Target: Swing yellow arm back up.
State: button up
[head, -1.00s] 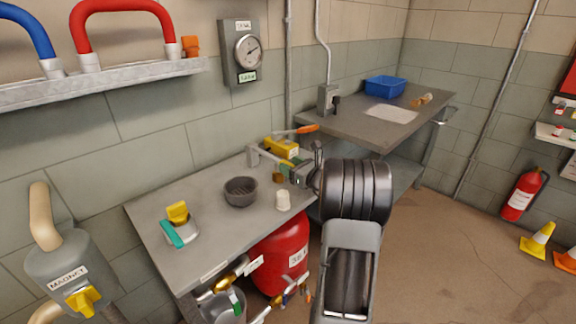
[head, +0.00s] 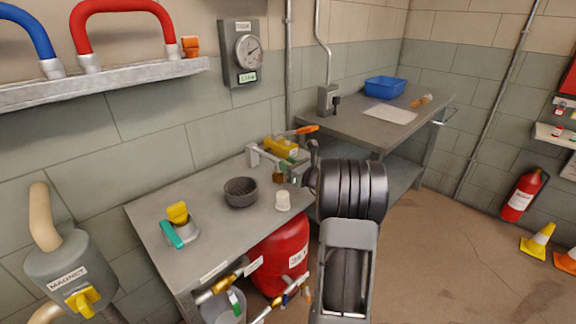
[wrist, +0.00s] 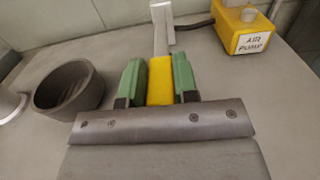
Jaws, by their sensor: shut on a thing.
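The yellow arm (wrist: 160,82) lies between the green jaws of my gripper (wrist: 159,88) in the wrist view. My gripper is shut on its yellow end. A grey bar runs from the yellow part to a grey upright post (wrist: 163,22). In the head view, the grey post (head: 253,156) stands at the back of the workbench, and its bar reaches toward my gripper (head: 292,166). The yellow part is hard to make out there, partly hidden by my gripper and wrist. The bar looks close to level, low over the bench.
A yellow air pump (head: 283,147) with an orange-tipped handle stands just behind my gripper. A dark bowl (head: 241,192) and a white cup (head: 283,201) stand on the workbench (head: 215,215) nearby. A red tank (head: 281,258) is below. Bare bench lies around the bowl.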

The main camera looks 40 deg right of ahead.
grip_shut()
